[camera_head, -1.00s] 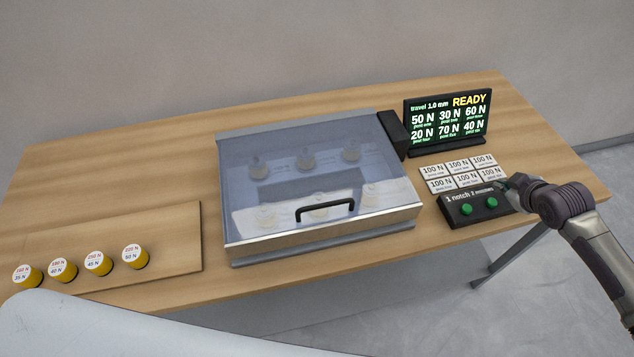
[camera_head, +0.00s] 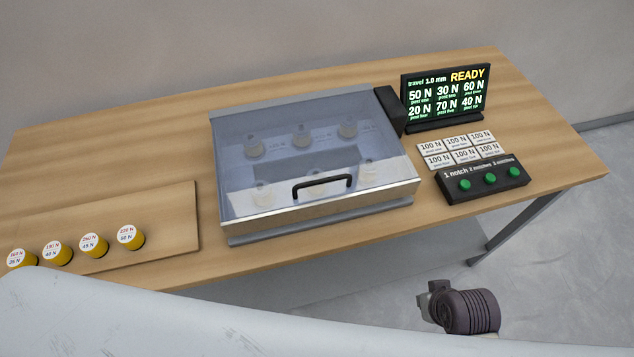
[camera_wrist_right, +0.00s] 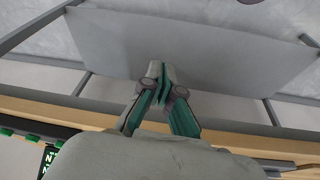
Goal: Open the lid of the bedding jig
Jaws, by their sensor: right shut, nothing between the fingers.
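The bedding jig (camera_head: 320,227) stands on the table with its clear lid (camera_head: 300,140) closed. A black bar handle (camera_head: 322,184) is on the lid's front edge. Pale round posts show dimly through the lid. My right gripper (camera_head: 428,302) is in front of the table, low and to the right of the jig, apart from the handle. In the right wrist view its green-padded fingers (camera_wrist_right: 159,88) are shut with nothing between them, beside the table edge. My left gripper is not in view.
A black button box (camera_head: 483,184) with three green buttons sits right of the jig, before white label tiles (camera_head: 458,150). A display (camera_head: 446,97) reading READY stands behind.

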